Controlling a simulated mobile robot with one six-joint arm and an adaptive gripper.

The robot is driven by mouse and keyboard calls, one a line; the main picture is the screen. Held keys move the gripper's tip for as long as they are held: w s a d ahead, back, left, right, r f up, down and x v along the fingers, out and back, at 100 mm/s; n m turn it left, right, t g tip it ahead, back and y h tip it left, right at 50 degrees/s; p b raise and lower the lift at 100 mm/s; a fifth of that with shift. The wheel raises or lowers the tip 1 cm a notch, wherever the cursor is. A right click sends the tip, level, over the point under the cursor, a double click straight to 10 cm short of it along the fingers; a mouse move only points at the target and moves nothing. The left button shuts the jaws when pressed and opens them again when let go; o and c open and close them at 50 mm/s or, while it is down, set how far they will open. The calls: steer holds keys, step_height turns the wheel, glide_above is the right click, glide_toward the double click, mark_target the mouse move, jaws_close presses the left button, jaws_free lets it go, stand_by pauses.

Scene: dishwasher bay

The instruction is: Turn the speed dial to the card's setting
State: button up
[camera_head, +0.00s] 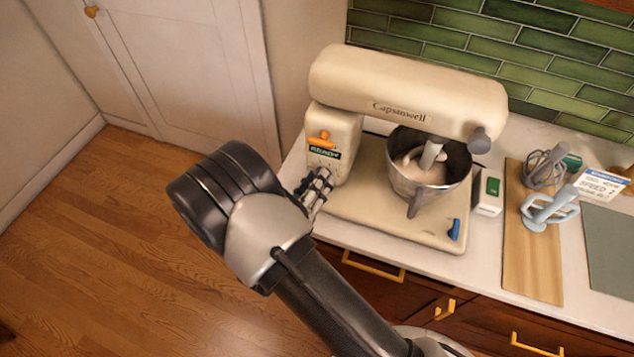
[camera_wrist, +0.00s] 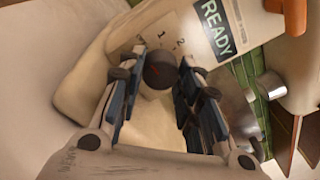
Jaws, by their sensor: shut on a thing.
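The cream stand mixer (camera_head: 405,85) stands on the counter. Its dark round speed dial (camera_wrist: 160,70) is on the mixer's side, below a READY label. The numbers 1 and 2 show beside the dial; other marks are hidden. In the wrist view, my gripper (camera_wrist: 160,77) has a finger on each side of the dial and is shut on it. In the head view, my gripper (camera_head: 320,180) hides the dial. I cannot tell clearly which number the dial points to. The white card (camera_head: 600,185) at the right reads SPEED 2.
The steel bowl (camera_head: 402,183) sits under the mixer head. An orange lever (camera_head: 321,138) is above the READY label. A blue lever (camera_head: 454,229) is on the base.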

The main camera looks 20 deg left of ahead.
steer(key=m+b, duration=0.1)
steer(key=m, duration=0.2)
steer(key=shift+m, duration=0.4)
steer(key=m+b, duration=0.1)
steer(key=m, duration=0.2)
steer(key=shift+g, duration=0.3)
steer(key=m+y+b, duration=0.1)
steer(key=m+b, duration=0.1)
steer(key=m, duration=0.2)
steer(key=shift+b, duration=0.3)
steer(key=shift+d+m+g+b, duration=0.1)
steer(key=shift+m+g+b, duration=0.2)
steer(key=shift+m+b, duration=0.65)
steer(key=shift+r+m, duration=0.1)
steer(key=shift+m, duration=0.25)
steer(key=o, duration=0.8)
